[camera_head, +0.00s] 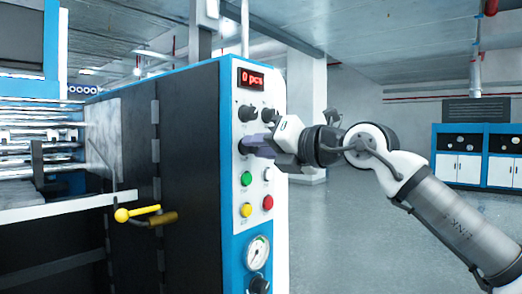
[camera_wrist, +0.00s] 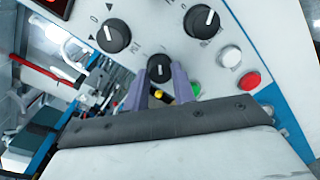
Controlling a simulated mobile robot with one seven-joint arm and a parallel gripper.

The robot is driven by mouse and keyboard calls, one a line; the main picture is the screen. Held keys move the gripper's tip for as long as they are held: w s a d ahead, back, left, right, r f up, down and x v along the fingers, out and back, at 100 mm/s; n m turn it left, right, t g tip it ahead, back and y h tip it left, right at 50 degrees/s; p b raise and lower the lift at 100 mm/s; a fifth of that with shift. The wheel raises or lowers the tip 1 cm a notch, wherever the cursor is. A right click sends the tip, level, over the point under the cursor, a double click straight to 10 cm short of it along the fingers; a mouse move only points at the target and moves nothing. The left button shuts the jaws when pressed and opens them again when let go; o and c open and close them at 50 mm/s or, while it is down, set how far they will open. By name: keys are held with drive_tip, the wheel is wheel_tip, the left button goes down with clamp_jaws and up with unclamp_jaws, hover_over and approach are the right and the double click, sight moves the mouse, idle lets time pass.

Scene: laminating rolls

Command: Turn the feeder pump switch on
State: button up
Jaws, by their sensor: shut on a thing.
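The control panel (camera_head: 277,215) on the end of the machine carries three black rotary knobs. The upper left knob (camera_head: 247,112) and upper right knob (camera_head: 268,114) are free. My gripper (camera_head: 254,146) reaches the panel from the right and hides much of the lower black knob (camera_head: 242,147). In the wrist view, the two purple-grey fingers (camera_wrist: 161,82) are shut on the lower black knob (camera_wrist: 159,67), one on each side. Its white pointer line lies roughly along the fingers. The labels are too small to read, so I cannot tell which knob is the feeder pump switch.
Below the knobs are a green button (camera_head: 246,178), a white button (camera_head: 267,174), a yellow button (camera_head: 246,210), a red button (camera_head: 267,202) and a round gauge (camera_head: 258,251). A red display (camera_head: 251,78) reads "0 pcs". A yellow-knobbed lever (camera_head: 123,215) sticks out at left. The floor at right is clear.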

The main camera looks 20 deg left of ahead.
drive_tip(key=shift+m, duration=1.4)
drive_tip(key=o, duration=1)
drive_tip(key=shift+d, duration=0.15)
drive_tip(key=b+v, duration=0.1)
drive_tip(key=v, duration=1.2)
drive_tip(key=shift+d+r+b, duration=0.15)
drive_tip(key=shift+d+b, duration=0.1)
drive_tip(key=shift+b, duration=0.15)
drive_tip(key=shift+s, duration=0.1)
